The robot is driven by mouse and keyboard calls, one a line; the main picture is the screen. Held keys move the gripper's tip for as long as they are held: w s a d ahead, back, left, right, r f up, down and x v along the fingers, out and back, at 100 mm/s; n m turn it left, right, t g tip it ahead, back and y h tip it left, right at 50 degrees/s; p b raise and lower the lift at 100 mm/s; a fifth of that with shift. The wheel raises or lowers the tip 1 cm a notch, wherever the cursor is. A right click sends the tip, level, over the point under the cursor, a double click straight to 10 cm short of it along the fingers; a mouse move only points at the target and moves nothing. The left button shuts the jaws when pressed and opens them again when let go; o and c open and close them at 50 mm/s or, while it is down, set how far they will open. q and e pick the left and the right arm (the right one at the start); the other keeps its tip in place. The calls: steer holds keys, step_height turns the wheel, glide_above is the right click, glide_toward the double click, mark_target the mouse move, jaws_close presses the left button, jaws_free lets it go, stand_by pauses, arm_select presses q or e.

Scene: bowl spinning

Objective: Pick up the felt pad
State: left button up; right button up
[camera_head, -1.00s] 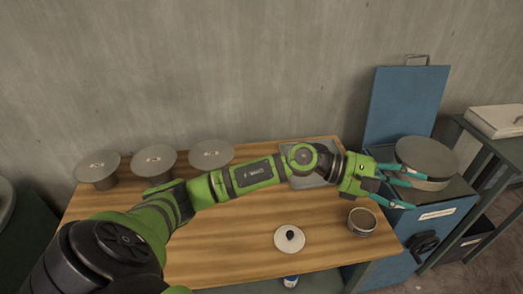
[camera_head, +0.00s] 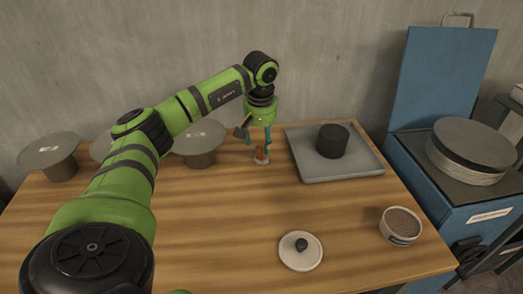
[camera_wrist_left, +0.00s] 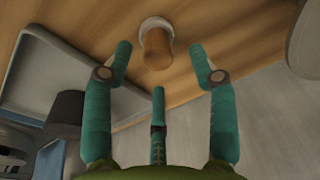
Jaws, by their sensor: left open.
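A small piece with a brown wooden handle and white round base, seemingly the felt pad (camera_head: 262,158), stands upright on the wooden table just left of the grey tray. My left gripper (camera_head: 258,142) points down over it with teal fingers open. In the left wrist view the pad (camera_wrist_left: 156,45) lies ahead, between the spread tips of the left gripper (camera_wrist_left: 160,60). The handle end faces the wrist camera. The fingers are not closed on it, and I cannot tell whether any finger touches it. My right gripper is not in view.
The grey tray (camera_head: 342,172) holds a black cylinder (camera_head: 333,141). Grey flared pieces (camera_head: 199,143) stand along the back left. A white disc with black knob (camera_head: 300,252) and an open tin (camera_head: 400,226) lie in front. A blue cabinet (camera_head: 485,217) stands right. The middle table is clear.

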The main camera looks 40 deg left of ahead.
mark_target(261, 146)
arm_select(q)
step_height(261, 146, down, 4)
steer(key=shift+w+r, duration=0.1)
steer(key=shift+w+f, duration=0.1)
steer(key=shift+f, duration=0.25)
steer(key=c, duration=1.1)
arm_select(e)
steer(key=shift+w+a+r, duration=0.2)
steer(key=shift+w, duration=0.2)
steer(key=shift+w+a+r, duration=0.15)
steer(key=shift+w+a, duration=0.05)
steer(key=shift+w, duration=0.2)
arm_select(q)
steer(key=shift+c, duration=0.2)
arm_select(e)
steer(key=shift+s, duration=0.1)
arm_select(q)
steer(key=shift+r, duration=0.15)
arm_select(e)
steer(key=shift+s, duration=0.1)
